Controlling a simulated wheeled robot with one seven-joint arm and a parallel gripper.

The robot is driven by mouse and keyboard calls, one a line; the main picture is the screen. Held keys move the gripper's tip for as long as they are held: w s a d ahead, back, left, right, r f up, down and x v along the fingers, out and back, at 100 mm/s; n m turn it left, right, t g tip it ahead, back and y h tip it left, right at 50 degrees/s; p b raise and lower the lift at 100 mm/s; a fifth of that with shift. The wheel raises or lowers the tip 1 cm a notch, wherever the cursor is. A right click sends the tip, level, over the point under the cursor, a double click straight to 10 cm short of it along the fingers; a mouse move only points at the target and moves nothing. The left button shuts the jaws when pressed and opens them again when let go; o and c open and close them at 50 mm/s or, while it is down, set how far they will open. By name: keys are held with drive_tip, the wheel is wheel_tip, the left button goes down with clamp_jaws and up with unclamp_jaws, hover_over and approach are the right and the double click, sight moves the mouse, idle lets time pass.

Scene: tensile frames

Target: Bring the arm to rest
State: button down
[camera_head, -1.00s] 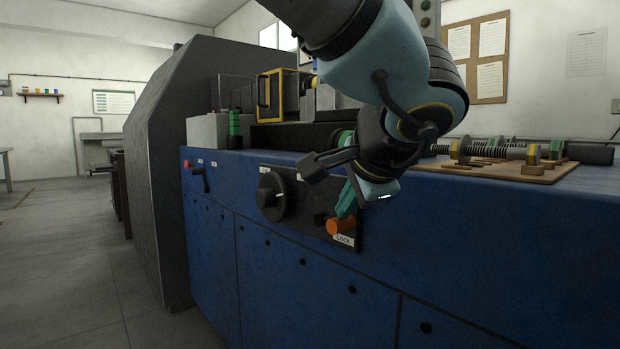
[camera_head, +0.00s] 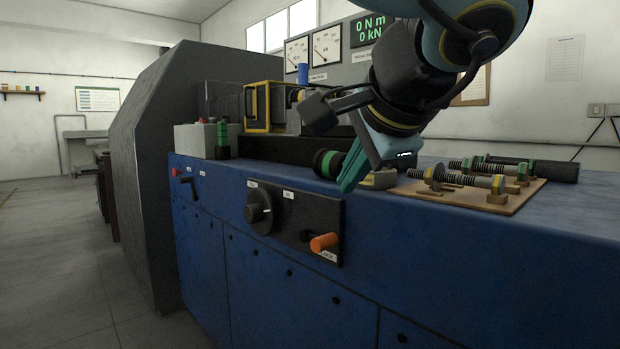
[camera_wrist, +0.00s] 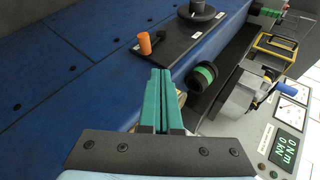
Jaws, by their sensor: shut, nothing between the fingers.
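My gripper (camera_head: 350,178) is at the end of my raised arm, in front of and above the front edge of the blue machine (camera_head: 290,262) in the head view. Its green fingers are shut and together, with nothing between them. In the wrist view my gripper (camera_wrist: 160,72) points toward the blue machine top, with the orange lock knob (camera_wrist: 145,42) beyond the fingertips. The knob (camera_head: 325,242) sits on the black control panel (camera_head: 290,224) below my gripper, apart from it.
A wooden board (camera_head: 470,196) with threaded bolts lies on the machine top at right. A black and green cylinder (camera_head: 328,163) lies close behind my gripper. A yellow-framed guard (camera_head: 258,107), a dark grey housing (camera_head: 150,150) and gauges (camera_head: 327,45) stand behind. The floor at left is clear.

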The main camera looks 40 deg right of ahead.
idle(0.4)
drive_tip(key=w+a+f+n+g+y, duration=0.2)
drive_tip(key=w+a+f+n+y, duration=0.15)
drive_tip(key=w+a+f, duration=0.65)
drive_tip(key=w+a+f+n+g+y, duration=0.2)
drive_tip(key=w+a+f+n, duration=0.4)
drive_tip(key=w, duration=0.6)
drive_tip(key=w+a+f+n+g, duration=0.1)
drive_tip(key=a+f+n, duration=0.3)
drive_tip(key=a, duration=0.5)
drive_tip(key=w+a+f+n+g, duration=0.15)
drive_tip(key=a+f+n, duration=0.25)
drive_tip(key=a, duration=0.5)
drive_tip(key=w+a+f+n+g, duration=0.1)
drive_tip(key=a+f+n, duration=0.3)
drive_tip(key=a, duration=0.4)
wheel_tip(320, 180, up, 32)
drive_tip(key=p, duration=3.2)
drive_tip(key=shift+w+a+r+p, duration=0.2)
drive_tip(key=shift+p, duration=0.2)
drive_tip(key=shift+h, duration=0.25)
